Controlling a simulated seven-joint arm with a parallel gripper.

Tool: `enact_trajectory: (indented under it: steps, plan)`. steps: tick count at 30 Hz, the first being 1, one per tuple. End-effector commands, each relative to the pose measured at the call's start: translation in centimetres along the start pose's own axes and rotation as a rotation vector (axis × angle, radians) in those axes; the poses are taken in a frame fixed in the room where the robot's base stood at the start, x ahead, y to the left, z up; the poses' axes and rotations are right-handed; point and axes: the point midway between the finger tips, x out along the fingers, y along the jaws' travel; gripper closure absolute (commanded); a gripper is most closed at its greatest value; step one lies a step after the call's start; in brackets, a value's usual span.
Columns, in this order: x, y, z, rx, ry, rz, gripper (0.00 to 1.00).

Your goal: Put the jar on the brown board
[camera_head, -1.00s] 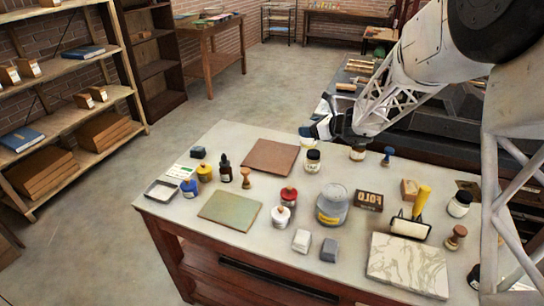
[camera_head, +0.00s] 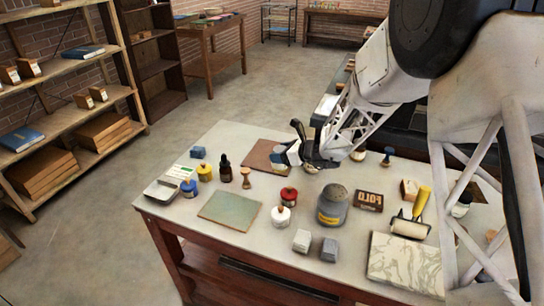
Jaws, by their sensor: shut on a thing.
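The brown board (camera_head: 260,152) lies flat at the back of the table, left of the middle. My gripper (camera_head: 284,156) is low over the board's right edge, shut on the jar, a small dark-lidded one with a pale label. My gripper and wrist cover nearly all of the jar, so I cannot tell whether it touches the board. The left part of the board is bare.
A red-capped bottle (camera_head: 289,196) and a grey tin (camera_head: 333,205) stand in front. A green board (camera_head: 230,210) lies at front left. Another jar (camera_head: 358,154) stands right of my wrist.

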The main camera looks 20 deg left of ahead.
Motion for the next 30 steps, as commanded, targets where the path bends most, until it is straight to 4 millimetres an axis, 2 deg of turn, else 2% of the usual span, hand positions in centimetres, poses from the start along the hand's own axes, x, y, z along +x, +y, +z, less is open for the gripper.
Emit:
enact_trajectory:
  steps: [17, 23, 30]
  plan:
    - [0.4, -0.3, -0.4, -0.002, -0.001, -0.001, 0.71]
    - [1.4, -1.5, -0.1, -0.002, -0.001, -0.001, 0.71]
    - [3.4, -3.8, 0.4, -0.002, -0.001, -0.001, 0.71]
